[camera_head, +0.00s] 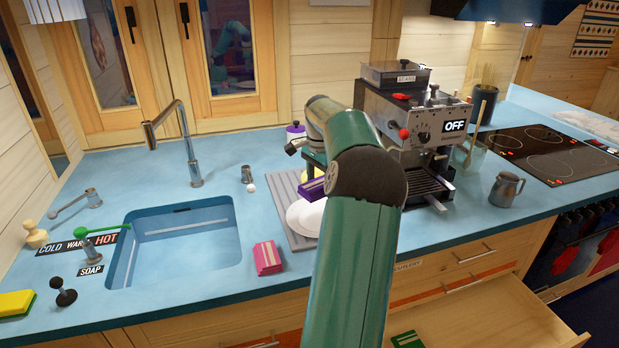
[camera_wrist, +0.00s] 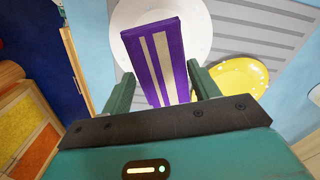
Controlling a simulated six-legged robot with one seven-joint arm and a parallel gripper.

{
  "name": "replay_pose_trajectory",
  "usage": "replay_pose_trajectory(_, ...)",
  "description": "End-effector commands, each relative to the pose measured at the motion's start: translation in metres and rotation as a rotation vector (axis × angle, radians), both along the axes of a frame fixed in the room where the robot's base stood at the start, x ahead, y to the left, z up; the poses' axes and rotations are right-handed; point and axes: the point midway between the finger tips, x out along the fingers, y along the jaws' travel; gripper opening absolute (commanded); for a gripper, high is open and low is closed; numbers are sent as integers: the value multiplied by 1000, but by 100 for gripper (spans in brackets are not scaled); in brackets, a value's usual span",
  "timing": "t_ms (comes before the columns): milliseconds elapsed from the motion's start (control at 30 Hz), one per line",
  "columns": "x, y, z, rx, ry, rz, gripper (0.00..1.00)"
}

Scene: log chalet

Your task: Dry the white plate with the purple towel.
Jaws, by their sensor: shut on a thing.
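The purple towel (camera_wrist: 153,62), a folded block with cream stripes, sits between the fingers of my gripper (camera_wrist: 160,88), which is shut on it. In the head view the towel (camera_head: 311,189) shows just left of my arm, over the plate area. The white plate (camera_wrist: 197,38) lies behind the towel in the wrist view, partly covered by it. In the head view the white plate (camera_head: 302,217) is on the grey ribbed mat, partly hidden by my arm. I cannot tell whether towel and plate touch. My gripper is mostly hidden in the head view.
A yellow plate (camera_wrist: 240,78) lies beside the white plate on the mat (camera_head: 283,188). A pink towel (camera_head: 267,257) is near the counter's front edge. The sink (camera_head: 180,240) is left, the coffee machine (camera_head: 412,125) right. A drawer (camera_head: 480,325) stands open below.

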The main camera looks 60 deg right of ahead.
Motion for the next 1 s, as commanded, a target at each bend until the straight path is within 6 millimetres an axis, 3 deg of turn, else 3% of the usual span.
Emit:
replay_pose_trajectory(233, -8, -1, -7, 3, 1, -5, 42)
replay_pose_trajectory(700, -9, -1, -55, 3, 0, -4, 42)
replay_pose_trajectory(1000, -6, -1, -69, 0, -1, -4, 42)
